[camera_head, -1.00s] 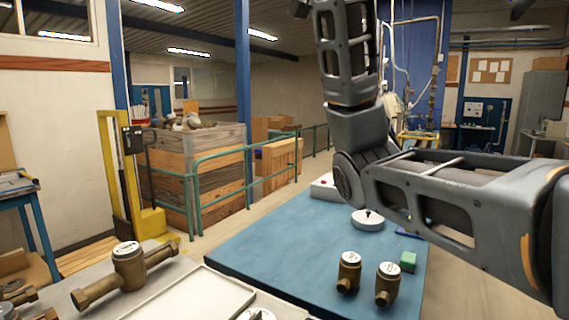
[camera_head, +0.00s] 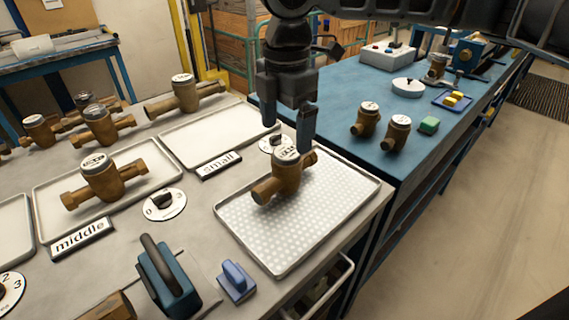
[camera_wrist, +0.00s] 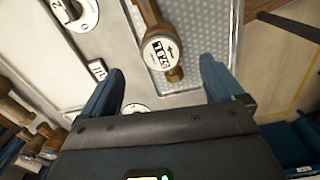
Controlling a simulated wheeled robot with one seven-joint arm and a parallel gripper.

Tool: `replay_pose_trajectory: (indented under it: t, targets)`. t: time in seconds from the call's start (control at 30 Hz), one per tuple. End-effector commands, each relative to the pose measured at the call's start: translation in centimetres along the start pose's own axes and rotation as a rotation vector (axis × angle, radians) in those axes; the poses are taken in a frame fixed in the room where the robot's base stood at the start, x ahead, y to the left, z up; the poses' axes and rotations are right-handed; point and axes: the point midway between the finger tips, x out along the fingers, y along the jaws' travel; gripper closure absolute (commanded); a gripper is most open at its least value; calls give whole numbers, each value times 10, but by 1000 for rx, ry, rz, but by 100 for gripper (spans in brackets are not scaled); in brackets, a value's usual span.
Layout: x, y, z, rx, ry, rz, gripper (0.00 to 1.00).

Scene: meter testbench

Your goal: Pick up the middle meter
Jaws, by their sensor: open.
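A brass meter with a white dial (camera_head: 275,180) lies on a white dotted tray (camera_head: 345,205) at the bench's right end. My gripper (camera_head: 287,138) is open and points down just above and behind it. In the wrist view, the meter (camera_wrist: 160,50) shows between and ahead of the open fingers (camera_wrist: 162,70), and I see no contact. Another brass meter (camera_head: 101,178) lies on a plain tray (camera_head: 150,150) at the left, behind a label reading "middle" (camera_head: 82,238).
An empty tray (camera_head: 215,135) labelled "small" (camera_head: 219,164) lies behind. More brass meters (camera_head: 95,125) stand at the back left.

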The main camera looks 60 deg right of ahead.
Motion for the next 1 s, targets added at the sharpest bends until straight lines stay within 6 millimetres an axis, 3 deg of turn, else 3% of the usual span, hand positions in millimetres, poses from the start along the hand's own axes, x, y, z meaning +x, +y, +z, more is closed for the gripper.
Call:
replay_pose_trajectory:
  t: [0.6,0.93,1.0]
  targets:
    - [70,-2,3,0,-1,-6,6]
    - [77,-2,2,0,0,-4,6]
    - [77,-2,2,0,0,-4,12]
